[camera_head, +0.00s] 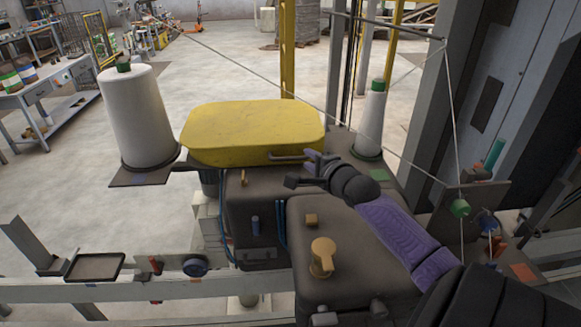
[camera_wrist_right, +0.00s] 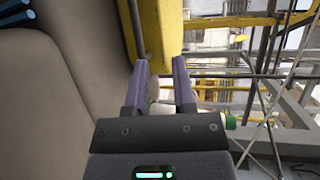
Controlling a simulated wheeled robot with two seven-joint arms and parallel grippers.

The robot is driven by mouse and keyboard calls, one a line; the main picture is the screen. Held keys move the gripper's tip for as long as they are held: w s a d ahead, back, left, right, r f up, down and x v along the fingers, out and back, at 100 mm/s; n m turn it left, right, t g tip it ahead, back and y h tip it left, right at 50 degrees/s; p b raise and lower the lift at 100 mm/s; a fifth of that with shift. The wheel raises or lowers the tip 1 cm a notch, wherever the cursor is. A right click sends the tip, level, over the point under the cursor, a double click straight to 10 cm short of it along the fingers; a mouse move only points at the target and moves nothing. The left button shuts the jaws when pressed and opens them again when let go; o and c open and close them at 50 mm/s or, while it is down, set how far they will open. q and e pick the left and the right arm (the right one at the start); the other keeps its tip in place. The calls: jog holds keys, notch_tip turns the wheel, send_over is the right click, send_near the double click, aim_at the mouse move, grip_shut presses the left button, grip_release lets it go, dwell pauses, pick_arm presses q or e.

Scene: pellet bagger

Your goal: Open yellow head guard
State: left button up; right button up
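The yellow head guard (camera_head: 250,125) is a rounded lid lying flat and closed on top of the dark machine head. A grey bar handle (camera_head: 291,156) is on its front right edge. My right gripper (camera_head: 307,168) is just right of the handle. In the right wrist view the gripper (camera_wrist_right: 160,64) is open, with its two purple fingers apart. The yellow guard (camera_wrist_right: 169,28) fills the space just beyond the fingertips. A grey bar (camera_wrist_right: 129,30), apparently the handle, runs beside the left finger; whether they touch I cannot tell. My left gripper is not in view.
White thread cones stand left (camera_head: 136,115) and right (camera_head: 371,120) of the guard. The brown machine housing (camera_head: 335,235), with an orange knob (camera_head: 322,257), lies below my right arm. Thin threads cross above the guard. A frame rail (camera_head: 110,292) runs along the front.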

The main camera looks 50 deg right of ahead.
aim_at(292, 159)
notch_tip(292, 159, down, 4)
jog(key=shift+s+a+r+b, duration=0.1)
jog(key=shift+r+b, duration=0.15)
jog(key=shift+b, duration=0.9)
jog(key=shift+f, duration=0.1)
jog(key=b+x, duration=0.4)
jog(key=x, duration=0.4)
jog(key=shift+w+f+b, duration=0.1)
jog(key=shift+w+b, duration=0.2)
jog(key=shift+b, duration=0.1)
jog(key=shift+w+d+b, duration=0.25)
jog(key=shift+w+b, duration=0.2)
jog(key=shift+w, duration=0.15)
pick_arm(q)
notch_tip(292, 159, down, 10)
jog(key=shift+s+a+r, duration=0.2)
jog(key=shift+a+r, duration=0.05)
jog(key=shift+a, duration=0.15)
pick_arm(e)
jog(key=shift+d, duration=0.1)
